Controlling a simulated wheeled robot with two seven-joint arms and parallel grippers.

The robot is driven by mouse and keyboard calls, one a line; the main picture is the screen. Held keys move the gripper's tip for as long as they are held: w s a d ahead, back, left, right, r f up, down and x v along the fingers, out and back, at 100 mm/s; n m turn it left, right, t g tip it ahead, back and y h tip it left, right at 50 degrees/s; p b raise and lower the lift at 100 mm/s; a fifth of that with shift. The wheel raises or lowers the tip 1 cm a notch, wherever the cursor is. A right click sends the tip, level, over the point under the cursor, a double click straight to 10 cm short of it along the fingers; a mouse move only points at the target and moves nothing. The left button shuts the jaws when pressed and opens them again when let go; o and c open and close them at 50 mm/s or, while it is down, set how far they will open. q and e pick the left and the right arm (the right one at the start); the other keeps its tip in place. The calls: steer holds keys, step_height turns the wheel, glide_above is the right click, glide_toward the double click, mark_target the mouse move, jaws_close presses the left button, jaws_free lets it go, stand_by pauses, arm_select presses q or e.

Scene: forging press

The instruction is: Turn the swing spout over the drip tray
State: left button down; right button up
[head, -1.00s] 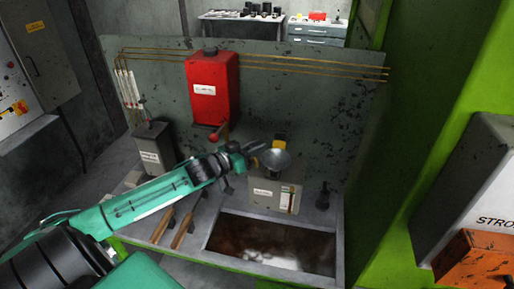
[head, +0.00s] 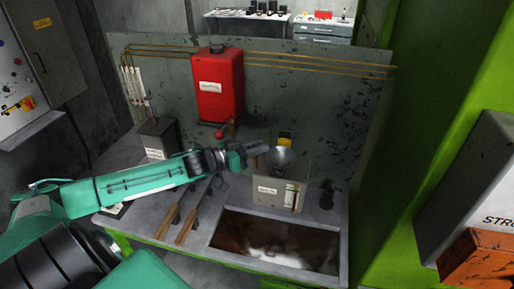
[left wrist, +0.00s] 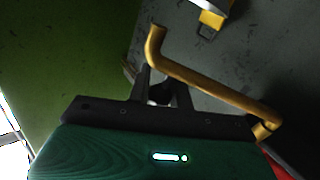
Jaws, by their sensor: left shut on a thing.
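The swing spout (left wrist: 215,88) is a bent brass pipe in the left wrist view, running from lower right to a downturned end at upper left. My left gripper (left wrist: 162,88) is shut on it near the bent end. In the head view my left gripper (head: 258,150) is below and right of the red tank (head: 217,86), just left of the metal funnel (head: 279,158), and hides most of the spout. A sunken tray with a dark brown bottom (head: 228,236), seemingly the drip tray, lies in front of the funnel. My right gripper is not in view.
The funnel sits on a grey box (head: 266,190) with a yellow part (head: 285,137) behind it. A red knob (head: 219,134) hangs under the tank. A dark canister (head: 157,138) and wood-handled tools (head: 187,226) are at left. A small black fitting (head: 326,196) stands at right.

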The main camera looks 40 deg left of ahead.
arm_select(q)
steer(key=c, duration=1.3)
jaws_free()
steer(key=shift+o, duration=0.2)
steer(key=shift+b+v, duration=0.5)
steer(key=shift+v, duration=0.7)
steer(key=v, duration=1.1)
steer(key=shift+s, duration=0.15)
